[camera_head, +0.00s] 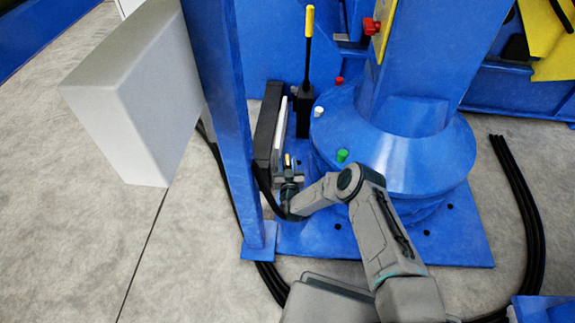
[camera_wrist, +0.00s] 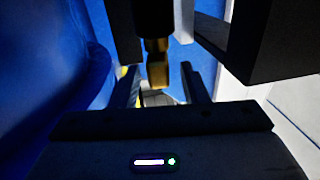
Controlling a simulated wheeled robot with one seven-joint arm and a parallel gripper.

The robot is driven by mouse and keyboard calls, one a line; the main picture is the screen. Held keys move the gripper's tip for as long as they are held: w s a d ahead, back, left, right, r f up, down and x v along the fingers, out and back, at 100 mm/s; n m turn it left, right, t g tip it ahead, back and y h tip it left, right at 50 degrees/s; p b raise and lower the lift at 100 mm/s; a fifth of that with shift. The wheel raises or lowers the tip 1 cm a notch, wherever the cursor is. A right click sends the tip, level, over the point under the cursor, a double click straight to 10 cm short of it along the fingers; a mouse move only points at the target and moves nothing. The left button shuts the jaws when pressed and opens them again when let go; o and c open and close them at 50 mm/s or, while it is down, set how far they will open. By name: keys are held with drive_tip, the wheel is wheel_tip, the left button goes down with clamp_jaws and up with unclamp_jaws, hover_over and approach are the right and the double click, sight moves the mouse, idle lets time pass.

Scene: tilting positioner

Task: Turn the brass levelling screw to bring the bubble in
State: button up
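In the wrist view the brass levelling screw (camera_wrist: 158,66) hangs below a black block, its lower end between the fingers of my gripper (camera_wrist: 161,82). The two fingers stand apart with a visible gap on each side of the screw, so the gripper is open. In the head view my gripper (camera_head: 290,172) is beside the blue column, close to a dark upright panel, and a small yellowish piece shows there. I cannot make out a bubble in either view. A white bar and green dot show on the dark body at the bottom of the wrist view.
A blue post (camera_head: 228,120) and a large grey box (camera_head: 135,90) stand left of my gripper. The dark panel (camera_head: 268,125) and a yellow-topped lever (camera_head: 309,25) are close by. Red, white and green (camera_head: 342,155) knobs sit on the blue column base. Black cables lie on the floor.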

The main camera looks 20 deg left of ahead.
drive_tip(key=shift+x, duration=0.8)
clamp_jaws()
drive_tip(key=shift+s+a+m+t+h, duration=0.1)
drive_tip(key=shift+m+t+h, duration=0.4)
drive_tip(key=shift+h, duration=0.4)
drive_tip(key=shift+m+h, duration=0.9)
drive_tip(key=shift+h, duration=0.3)
unclamp_jaws()
